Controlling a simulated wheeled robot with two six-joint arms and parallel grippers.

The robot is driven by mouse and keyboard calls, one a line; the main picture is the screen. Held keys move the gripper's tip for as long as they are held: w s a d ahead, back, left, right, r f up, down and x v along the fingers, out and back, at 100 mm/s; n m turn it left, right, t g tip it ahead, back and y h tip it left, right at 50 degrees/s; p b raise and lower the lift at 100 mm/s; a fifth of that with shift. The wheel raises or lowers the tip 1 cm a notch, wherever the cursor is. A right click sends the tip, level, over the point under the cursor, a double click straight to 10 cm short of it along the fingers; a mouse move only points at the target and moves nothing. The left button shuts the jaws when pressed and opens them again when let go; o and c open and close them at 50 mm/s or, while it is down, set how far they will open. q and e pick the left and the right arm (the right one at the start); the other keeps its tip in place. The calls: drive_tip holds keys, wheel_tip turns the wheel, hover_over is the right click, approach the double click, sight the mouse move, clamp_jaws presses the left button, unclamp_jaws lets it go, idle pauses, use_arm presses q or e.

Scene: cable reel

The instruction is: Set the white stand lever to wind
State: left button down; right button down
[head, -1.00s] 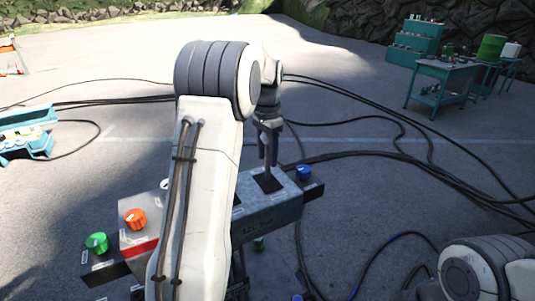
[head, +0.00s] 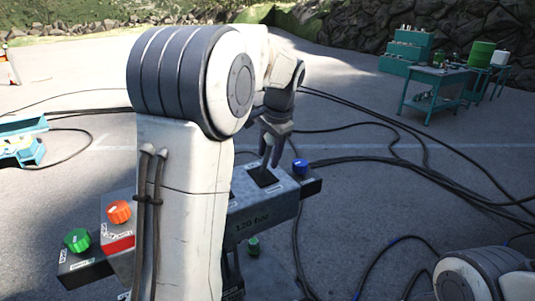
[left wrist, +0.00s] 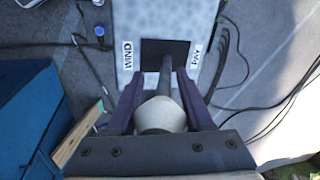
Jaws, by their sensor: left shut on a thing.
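The grey lever (head: 265,166) rises from a black slot in the top of a light grey box (head: 264,209). In the left wrist view the slot (left wrist: 181,50) lies between a WIND label (left wrist: 128,55) on the left and a second label, apparently PAY (left wrist: 196,62), on the right. The lever stands near the slot's middle there, clear of both labels. My left gripper (head: 272,138) is shut on the lever's pale knob (left wrist: 162,114), with a finger on each side. My right gripper is out of view.
A blue knob (head: 300,165) is on the box's right end. An orange knob (head: 118,211) and a green knob (head: 77,239) are on the left. Black cables (head: 355,160) cross the ground. A teal table (head: 436,83) stands far right.

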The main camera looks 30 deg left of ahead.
use_arm(q)
drive_tip(key=shift+c, duration=1.7)
unclamp_jaws()
drive_tip(key=b+v, duration=0.1)
drive_tip(key=v, duration=0.9)
drive_tip(key=shift+r, duration=0.25)
drive_tip(key=shift+d, duration=0.1)
